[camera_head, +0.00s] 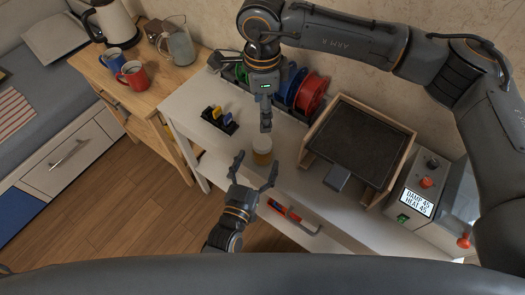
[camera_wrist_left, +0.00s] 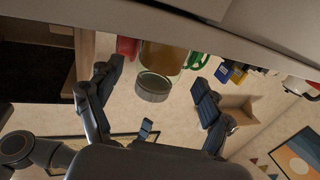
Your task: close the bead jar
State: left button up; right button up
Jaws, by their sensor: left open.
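The bead jar (camera_head: 262,158) stands on the white worktop with amber contents and a pale round lid (camera_head: 261,143) at its top. The left wrist view shows the jar (camera_wrist_left: 162,57) upside down, with the lid (camera_wrist_left: 152,88) against its mouth; whether it is fully seated I cannot tell. My left gripper (camera_head: 256,164) is open, its fingers spread just in front of the jar, apart from it. My right gripper (camera_head: 266,127) points down just above and behind the lid. Its fingers are seen edge-on, so their opening is unclear.
Red (camera_head: 311,95) and blue spools stand behind the jar. A wooden-framed dark tray (camera_head: 358,140) and a grey control box (camera_head: 428,200) with a display are to the right. A small black holder with yellow and blue pieces (camera_head: 218,118) is left. Mugs stand on the wooden cabinet.

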pick_arm(q)
jog(key=v, duration=0.7)
jog(key=shift+s+a, duration=0.15)
jog(key=shift+s, duration=0.2)
